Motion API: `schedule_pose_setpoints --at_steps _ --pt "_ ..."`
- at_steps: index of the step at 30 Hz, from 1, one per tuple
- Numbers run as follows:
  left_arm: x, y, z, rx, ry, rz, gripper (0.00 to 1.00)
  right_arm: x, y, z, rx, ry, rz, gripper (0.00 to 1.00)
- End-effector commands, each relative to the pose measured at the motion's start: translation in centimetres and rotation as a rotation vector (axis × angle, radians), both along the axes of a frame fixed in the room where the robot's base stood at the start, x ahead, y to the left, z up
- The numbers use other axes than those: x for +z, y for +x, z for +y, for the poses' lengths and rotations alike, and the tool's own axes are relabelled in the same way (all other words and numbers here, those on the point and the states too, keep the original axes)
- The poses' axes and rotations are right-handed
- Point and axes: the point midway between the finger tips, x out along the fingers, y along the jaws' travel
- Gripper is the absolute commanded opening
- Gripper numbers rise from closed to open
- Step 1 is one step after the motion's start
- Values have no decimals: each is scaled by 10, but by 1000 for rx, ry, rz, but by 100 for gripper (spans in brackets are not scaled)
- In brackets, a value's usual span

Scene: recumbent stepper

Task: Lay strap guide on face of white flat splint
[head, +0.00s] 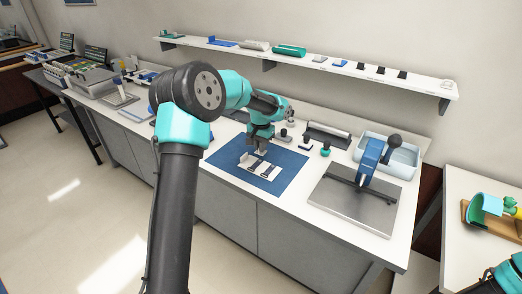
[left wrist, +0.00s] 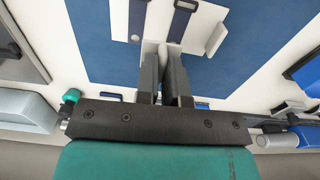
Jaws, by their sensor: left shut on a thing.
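The white flat splint (head: 266,169) lies on the blue mat (head: 235,160), with dark strap pieces across it. In the left wrist view the white splint (left wrist: 190,33) shows just beyond the fingertips, with a dark loop (left wrist: 185,6) on it. My left gripper (head: 261,150) is low over the mat at the splint's far edge. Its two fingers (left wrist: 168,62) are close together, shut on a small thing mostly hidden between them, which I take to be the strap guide. I cannot tell whether that thing touches the splint. My right gripper is not in view.
Right of the mat are a small green-topped item (head: 325,150), a grey plate with a blue-handled press (head: 369,160) and a pale blue tub (head: 402,163). A dark roller tray (head: 328,135) stands behind. A shelf (head: 310,62) runs along the wall. The mat's front is clear.

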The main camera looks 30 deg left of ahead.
Motion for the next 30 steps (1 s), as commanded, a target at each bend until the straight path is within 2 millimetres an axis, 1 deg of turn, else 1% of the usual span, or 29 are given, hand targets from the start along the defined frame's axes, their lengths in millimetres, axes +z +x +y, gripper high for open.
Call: schedule_pose_setpoints --at_steps 5,14,17,23,30 --pt "1 1 1 -31 -1 0 0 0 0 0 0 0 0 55" --pt "1 1 1 -26 1 0 0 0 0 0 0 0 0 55" --pt "-2 1 1 -26 1 1 0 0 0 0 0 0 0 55" --pt "-17 1 1 -26 1 2 0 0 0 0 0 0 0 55" --pt "-42 1 1 -25 1 2 0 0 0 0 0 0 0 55"
